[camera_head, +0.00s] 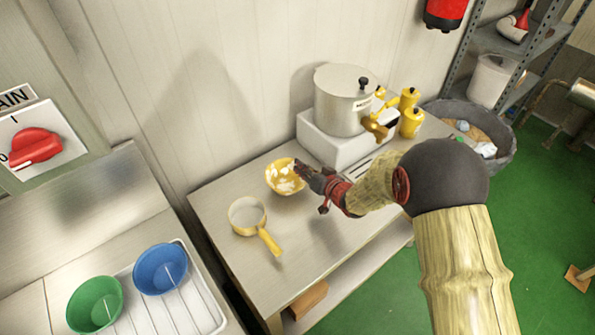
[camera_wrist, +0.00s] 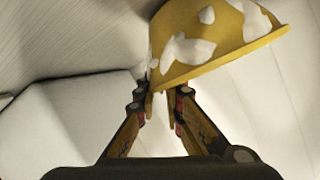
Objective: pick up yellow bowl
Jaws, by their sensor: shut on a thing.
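The yellow bowl (camera_head: 281,181) has white patches and shows near the back of the metal table, against the wall side. My gripper (camera_head: 303,170) reaches it from the right and is shut on its rim. In the wrist view the bowl (camera_wrist: 205,45) fills the top middle, tilted, with its edge between the two fingertips of my gripper (camera_wrist: 163,92). I cannot tell whether the bowl touches the table.
A yellow-handled pan (camera_head: 248,216) lies on the table (camera_head: 225,267) left of the bowl. A large metal kettle (camera_head: 342,100) stands on a white block (camera_head: 345,150) behind my gripper. Yellow bottles (camera_head: 411,122) stand right of it. Green (camera_head: 95,303) and blue (camera_head: 160,268) bowls sit at lower left.

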